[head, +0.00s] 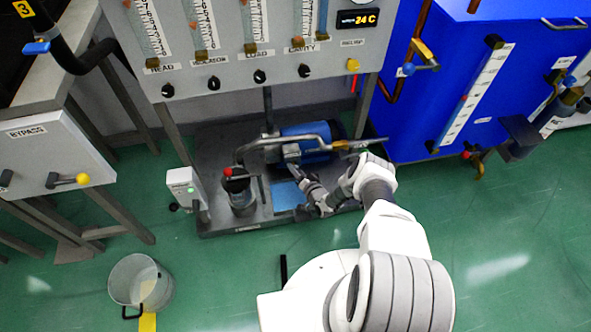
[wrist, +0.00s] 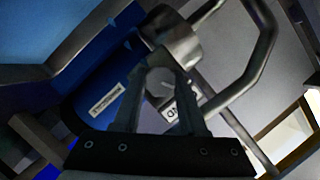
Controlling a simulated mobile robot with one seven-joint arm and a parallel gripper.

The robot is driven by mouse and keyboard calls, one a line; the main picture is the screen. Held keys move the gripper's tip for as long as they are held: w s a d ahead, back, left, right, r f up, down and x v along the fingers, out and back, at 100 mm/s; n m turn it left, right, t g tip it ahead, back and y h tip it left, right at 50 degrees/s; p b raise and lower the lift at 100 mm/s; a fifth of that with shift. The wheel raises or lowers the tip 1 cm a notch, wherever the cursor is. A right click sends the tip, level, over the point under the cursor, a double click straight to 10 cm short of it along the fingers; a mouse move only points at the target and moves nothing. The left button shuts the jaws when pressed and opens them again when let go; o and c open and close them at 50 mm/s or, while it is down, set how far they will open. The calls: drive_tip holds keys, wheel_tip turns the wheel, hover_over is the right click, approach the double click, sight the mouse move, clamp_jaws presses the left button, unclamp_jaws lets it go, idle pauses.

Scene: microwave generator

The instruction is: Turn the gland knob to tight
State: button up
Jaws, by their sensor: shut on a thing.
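The gland knob (wrist: 160,82) is a small round grey piece in the wrist view, beside the metal pump body (wrist: 172,38). My gripper (wrist: 161,76) is shut on it, with one finger on each side. A white label (wrist: 183,112), partly covered by a finger, shows only its last letters. In the head view my gripper (head: 292,160) reaches down to the pump beside the blue motor (head: 312,138). The knob is too small or hidden to make out there. I cannot tell which position the knob points to.
A bent grey pipe (wrist: 255,60) runs close to the right of my fingers. A bucket (head: 140,283) stands on the floor.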

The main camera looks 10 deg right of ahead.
clamp_jaws()
drive_tip(key=shift+a+r+n+g+h+p, duration=0.1)
drive_tip(key=shift+n+g+h+p, duration=0.4)
drive_tip(key=shift+n, duration=0.6)
drive_tip(key=shift+n+h, duration=0.7)
drive_tip(key=shift+n, duration=0.2)
drive_tip(key=n+h, duration=0.2)
drive_tip(key=n, duration=0.1)
drive_tip(key=shift+a+n+h, duration=0.1)
drive_tip(key=shift+n+h, duration=0.2)
drive_tip(key=shift+h, duration=0.1)
